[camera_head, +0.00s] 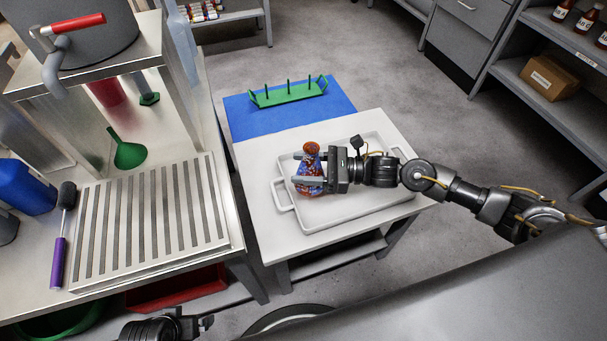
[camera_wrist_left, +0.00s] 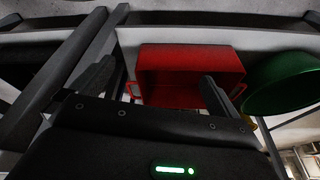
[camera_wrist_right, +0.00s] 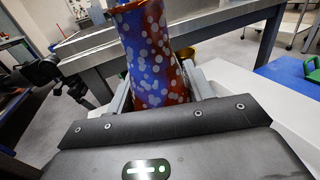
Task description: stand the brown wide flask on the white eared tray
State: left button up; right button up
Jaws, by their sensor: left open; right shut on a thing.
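The brown wide flask (camera_head: 311,163), with blue patches and white spots, is upright over the left part of the white eared tray (camera_head: 350,211). My right gripper (camera_head: 312,171) is shut on the flask from the right side, with a finger on each side of its body. The flask fills the space between the fingers in the right wrist view (camera_wrist_right: 152,55). I cannot tell whether its base touches the tray. My left gripper (camera_wrist_left: 155,88) is open and empty, low beside the left bench; only part of its arm shows in the head view.
A blue mat (camera_head: 262,120) with a green pegged rack (camera_head: 289,94) lies behind the tray. The left bench holds a slatted plate (camera_head: 150,220), a purple-handled brush (camera_head: 59,245) and a green funnel (camera_head: 128,153). A red bin (camera_wrist_left: 190,72) and green basin (camera_wrist_left: 285,82) are near my left gripper.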

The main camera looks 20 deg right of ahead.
jog(key=shift+f, duration=1.5)
jog(key=shift+f, duration=0.1)
jog(key=o, duration=1.1)
pick_arm(q)
jog(key=shift+r, duration=0.45)
jog(key=shift+a, duration=0.1)
